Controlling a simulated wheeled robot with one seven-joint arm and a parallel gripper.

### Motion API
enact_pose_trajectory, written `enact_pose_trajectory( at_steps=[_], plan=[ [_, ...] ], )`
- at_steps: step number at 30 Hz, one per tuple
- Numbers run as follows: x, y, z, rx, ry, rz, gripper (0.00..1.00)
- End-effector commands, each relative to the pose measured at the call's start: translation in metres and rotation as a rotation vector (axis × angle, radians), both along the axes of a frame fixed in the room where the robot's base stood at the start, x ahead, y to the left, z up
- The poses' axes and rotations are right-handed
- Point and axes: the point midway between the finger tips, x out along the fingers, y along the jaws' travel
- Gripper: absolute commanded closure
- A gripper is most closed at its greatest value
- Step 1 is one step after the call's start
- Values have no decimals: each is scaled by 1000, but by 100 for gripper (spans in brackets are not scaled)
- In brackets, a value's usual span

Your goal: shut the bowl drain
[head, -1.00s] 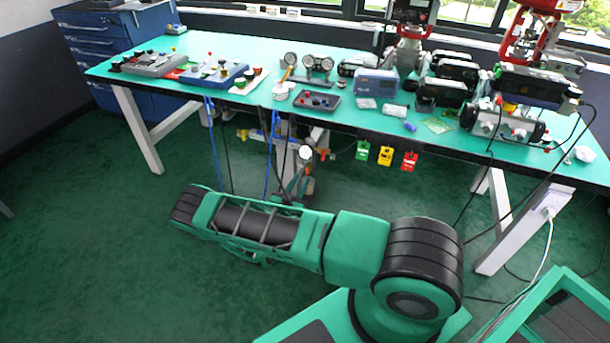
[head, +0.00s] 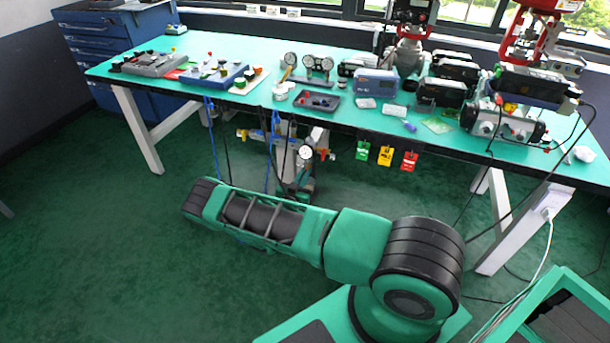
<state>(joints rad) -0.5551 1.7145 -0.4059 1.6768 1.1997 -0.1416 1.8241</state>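An air supply assembly hangs under the front of the bench, with a round white gauge (head: 305,152), a blue part and yellow and red fittings along a pipe. Its lower part is partly hidden behind hoses and my arm. The bowl and its drain are too small and too covered to make out. My green arm (head: 285,220) stretches leftward across the floor in front of the assembly. I cannot pick out my gripper in this view.
The green-topped bench (head: 240,50) holds control boxes, gauges, a parts tray (head: 317,102) and valve positioners. Blue and black hoses hang from its front edge. Green, yellow and red tags (head: 385,156) hang to the right. The floor at left is clear.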

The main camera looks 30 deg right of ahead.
Motion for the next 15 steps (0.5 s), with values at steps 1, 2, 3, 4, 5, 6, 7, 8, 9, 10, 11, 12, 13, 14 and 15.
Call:
enact_pose_trajectory(
  at_steps=[1, 2, 3, 4, 5, 6, 7, 8, 9, 10, 11, 12, 13, 14, 15],
  plan=[
    [2, 2, 0, 0, 0, 4, 100],
    [2, 2, 0, -3, 4, 5, 100],
    [2, 2, 0, -11, 14, 5, 100],
    [2, 2, 0, -20, 25, 5, 100],
    [2, 3, 0, -32, 41, 6, 100],
    [3, 3, 0, -50, 64, 6, 100],
    [3, 3, 0, -64, 82, 6, 100],
    [3, 3, 0, -78, 101, 7, 100],
    [3, 3, 0, -97, 125, 7, 100],
    [3, 4, 0, -110, 142, 8, 100],
    [4, 4, 0, -122, 156, 8, 100],
    [4, 4, 0, -136, 173, 8, 100],
    [4, 4, 0, -144, 184, 8, 100],
    [4, 4, 0, -150, 192, 9, 100],
    [4, 5, 0, -156, 199, 9, 100]
  ],
)
